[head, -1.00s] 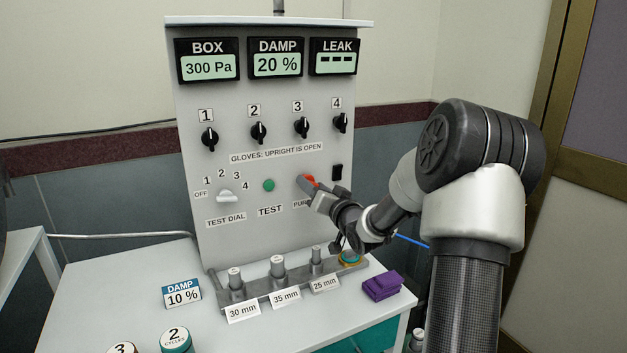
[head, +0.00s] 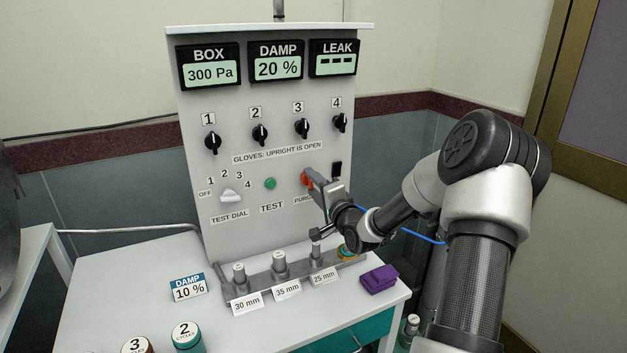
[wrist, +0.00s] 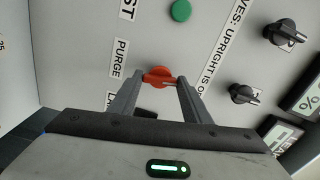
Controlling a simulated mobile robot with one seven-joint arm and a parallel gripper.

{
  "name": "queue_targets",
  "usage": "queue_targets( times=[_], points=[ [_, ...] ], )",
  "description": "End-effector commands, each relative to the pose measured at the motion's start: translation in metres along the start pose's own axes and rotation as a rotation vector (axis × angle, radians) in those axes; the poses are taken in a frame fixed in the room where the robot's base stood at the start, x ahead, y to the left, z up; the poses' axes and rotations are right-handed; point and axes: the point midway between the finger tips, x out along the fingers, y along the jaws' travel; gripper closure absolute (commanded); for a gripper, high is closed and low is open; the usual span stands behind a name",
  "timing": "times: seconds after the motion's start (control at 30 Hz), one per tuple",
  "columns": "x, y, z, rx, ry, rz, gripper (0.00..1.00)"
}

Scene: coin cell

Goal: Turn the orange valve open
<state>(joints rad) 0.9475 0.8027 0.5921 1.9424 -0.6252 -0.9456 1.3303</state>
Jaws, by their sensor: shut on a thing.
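The orange valve (head: 306,179) is a small knob on the grey panel, beside the partly hidden PURGE label (head: 302,198). In the wrist view the valve (wrist: 158,73) has a bar across its face, and a finger lies at each end of that bar. My gripper (wrist: 160,80) is shut on the valve. In the head view my gripper (head: 311,182) reaches it from the lower right and covers part of it. The valve's exact turn angle is hard to read.
Black glove knobs (head: 260,134) sit above, with a green TEST button (head: 270,184) and white test dial (head: 231,196) to the left. Below are a rack of grey plugs (head: 279,264), a purple block (head: 379,279) and a DAMP 10 % card (head: 188,288).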

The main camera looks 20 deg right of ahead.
Motion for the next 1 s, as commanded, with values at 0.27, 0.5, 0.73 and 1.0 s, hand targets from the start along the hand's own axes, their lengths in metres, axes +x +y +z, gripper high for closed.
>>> queue_targets(
  times=[0.27, 0.5, 0.73, 1.0],
  points=[
    [-0.0003, -0.0003, -0.0004, 0.134, 0.000, 0.001, 0.79],
    [-0.0003, 0.0009, -0.0003, 0.179, 0.000, 0.002, 0.79],
    [-0.0003, 0.0011, -0.0001, 0.185, 0.000, 0.002, 0.79],
    [-0.0003, 0.0011, -0.0001, 0.184, 0.000, 0.002, 0.43]
  ],
)
